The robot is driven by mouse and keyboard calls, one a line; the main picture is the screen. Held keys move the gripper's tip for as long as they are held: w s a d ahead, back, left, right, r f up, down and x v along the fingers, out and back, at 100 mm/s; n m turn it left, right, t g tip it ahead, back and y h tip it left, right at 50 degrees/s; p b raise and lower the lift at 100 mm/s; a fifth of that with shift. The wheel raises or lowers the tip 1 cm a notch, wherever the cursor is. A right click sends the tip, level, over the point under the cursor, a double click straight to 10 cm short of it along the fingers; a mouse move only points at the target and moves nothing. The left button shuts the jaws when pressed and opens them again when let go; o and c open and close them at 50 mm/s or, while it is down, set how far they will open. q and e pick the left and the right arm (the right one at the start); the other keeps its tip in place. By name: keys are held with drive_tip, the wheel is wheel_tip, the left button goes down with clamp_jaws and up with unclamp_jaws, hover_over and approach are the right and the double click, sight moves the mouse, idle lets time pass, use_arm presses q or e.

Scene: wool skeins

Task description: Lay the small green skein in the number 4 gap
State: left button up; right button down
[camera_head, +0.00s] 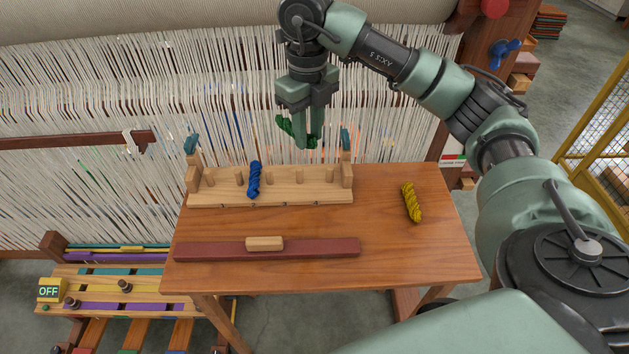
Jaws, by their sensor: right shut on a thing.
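The small green skein (284,124) is held in my right gripper (306,143), which is shut on it. The skein sticks out to the left of the fingers, and they hide part of it. The gripper points down and shows just above the back of the wooden peg rack (292,197) in the picture, right of its middle. The skein looks clear of the rack. A blue skein (254,180) lies in a gap between two pegs left of the rack's middle. The gaps to its right look empty. My left gripper is not in view.
The rack stands at the back of a wooden table (400,262), with tall end posts. A yellow skein (411,202) lies on the right. A dark red bar (210,249) with a light wooden block (264,243) lies in front. Loom threads (90,100) hang close behind.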

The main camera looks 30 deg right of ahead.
drive_tip(key=w+d+r+m, duration=0.1)
drive_tip(key=d+m, duration=0.1)
drive_tip(key=m, duration=0.5)
drive_tip(key=m+p, duration=0.1)
hover_over(315, 193)
wheel_tip(315, 193, down, 15)
wheel_tip(315, 193, down, 4)
drive_tip(key=shift+f+p, duration=0.1)
drive_tip(key=shift+p, duration=0.55)
drive_tip(key=shift+f, duration=0.1)
drive_tip(key=shift+f, duration=0.1)
drive_tip(key=shift+f, duration=0.15)
drive_tip(key=c, duration=1.1)
unclamp_jaws()
drive_tip(key=shift+c, duration=0.2)
